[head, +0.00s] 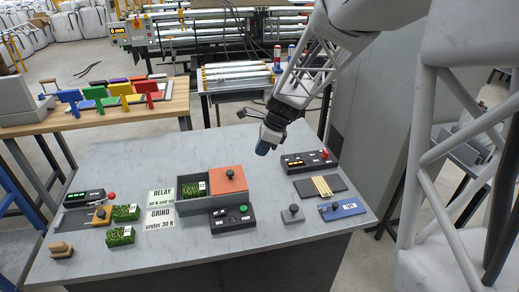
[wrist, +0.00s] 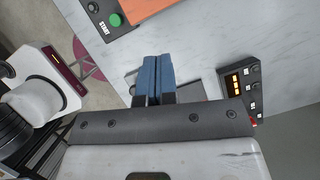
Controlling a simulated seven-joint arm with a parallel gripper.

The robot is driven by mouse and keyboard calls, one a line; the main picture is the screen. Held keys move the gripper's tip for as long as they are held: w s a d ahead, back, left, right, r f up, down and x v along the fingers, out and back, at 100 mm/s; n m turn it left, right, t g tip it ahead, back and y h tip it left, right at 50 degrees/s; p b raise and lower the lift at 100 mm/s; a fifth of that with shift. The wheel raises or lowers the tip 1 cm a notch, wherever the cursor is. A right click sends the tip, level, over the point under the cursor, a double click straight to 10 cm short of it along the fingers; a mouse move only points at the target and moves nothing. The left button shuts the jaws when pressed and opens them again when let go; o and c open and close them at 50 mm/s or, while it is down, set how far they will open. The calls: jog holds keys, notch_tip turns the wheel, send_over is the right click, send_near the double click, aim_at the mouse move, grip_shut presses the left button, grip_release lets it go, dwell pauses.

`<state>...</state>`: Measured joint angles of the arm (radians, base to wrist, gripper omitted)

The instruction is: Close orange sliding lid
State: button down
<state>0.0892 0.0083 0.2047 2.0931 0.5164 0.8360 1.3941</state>
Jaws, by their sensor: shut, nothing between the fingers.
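The orange sliding lid (head: 229,180) with a black knob sits over the right part of a dark grey box (head: 190,208). The left part of the box is uncovered and shows a green turf piece (head: 194,188) with a white tag inside. In the wrist view only a strip of the orange lid (wrist: 150,12) shows at the top edge. My gripper (head: 263,150) hangs above the table, right of and beyond the lid, apart from it. In the wrist view its blue fingers (wrist: 158,76) are together with nothing between them.
A black panel with a green button (head: 232,218) stands in front of the box. A black display unit (head: 308,161), a dark plate with tan strips (head: 322,186), a grey knobbed block (head: 292,214) and a blue plate (head: 341,208) lie to the right. Turf pieces (head: 122,236) lie left.

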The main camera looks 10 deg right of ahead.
send_near(234, 178)
notch_tip(234, 178, down, 4)
jog(key=d, duration=0.3)
jog(key=shift+s+a+f, duration=0.15)
jog(key=shift+a, duration=1.05)
jog(key=shift+w+a, duration=0.3)
jog(key=shift+a, duration=0.65)
jog(key=shift+a, duration=0.15)
jog(key=a, duration=1.2)
jog(key=shift+a, duration=0.2)
jog(key=shift+d, duration=0.15)
